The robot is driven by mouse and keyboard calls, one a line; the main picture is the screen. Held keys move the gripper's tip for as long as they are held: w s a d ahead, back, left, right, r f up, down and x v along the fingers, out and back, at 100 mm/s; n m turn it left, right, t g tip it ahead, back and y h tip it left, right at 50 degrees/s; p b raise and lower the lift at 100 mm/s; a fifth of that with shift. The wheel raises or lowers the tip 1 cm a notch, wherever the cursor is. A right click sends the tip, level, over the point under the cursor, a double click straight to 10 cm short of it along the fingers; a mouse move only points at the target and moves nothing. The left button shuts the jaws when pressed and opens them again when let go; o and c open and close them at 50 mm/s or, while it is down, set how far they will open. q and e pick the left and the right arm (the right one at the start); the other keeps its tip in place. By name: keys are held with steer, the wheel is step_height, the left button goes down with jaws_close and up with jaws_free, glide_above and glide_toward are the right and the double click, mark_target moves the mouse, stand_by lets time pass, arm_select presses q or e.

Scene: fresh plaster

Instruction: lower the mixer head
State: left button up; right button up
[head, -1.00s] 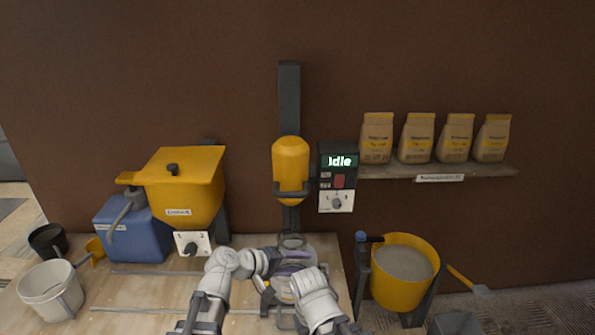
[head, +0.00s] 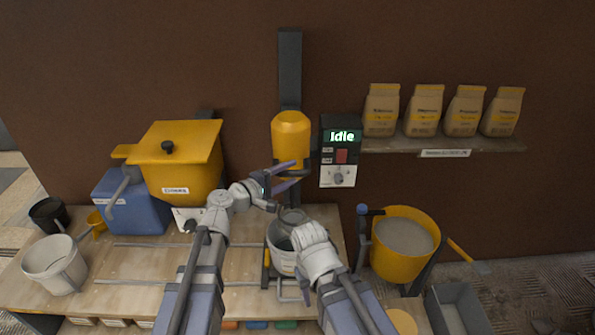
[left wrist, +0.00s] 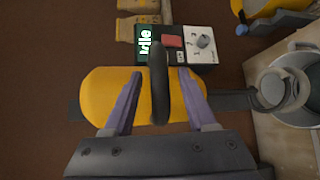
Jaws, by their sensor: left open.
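The yellow mixer head (head: 290,132) is on a dark upright post (head: 290,70) on the wall. It sits high above a pale bucket (head: 283,262) on the bench, with a grey ring-shaped mixing tool (head: 292,216) below it. My left gripper (head: 287,175) is at the lower front of the head, its purple fingers open. In the left wrist view, the head's dark handle (left wrist: 158,80) passes between the open fingers (left wrist: 160,108); I cannot tell whether they touch it. My right arm's wrist is beside the bucket, and its jaws are hidden.
A control box (head: 340,150) reading "Idle" is close right of the head. A yellow hopper (head: 185,160) and blue canister (head: 130,205) stand left. A yellow tub (head: 405,265) stands right, below a shelf (head: 480,143) of paper bags.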

arm_select(q)
steer(key=x, duration=0.3)
steer(key=shift+w+d, duration=0.15)
steer(key=shift+d, duration=0.15)
steer(key=shift+c, duration=0.2)
jaws_close()
steer(key=shift+f, duration=0.1)
stand_by(0.9)
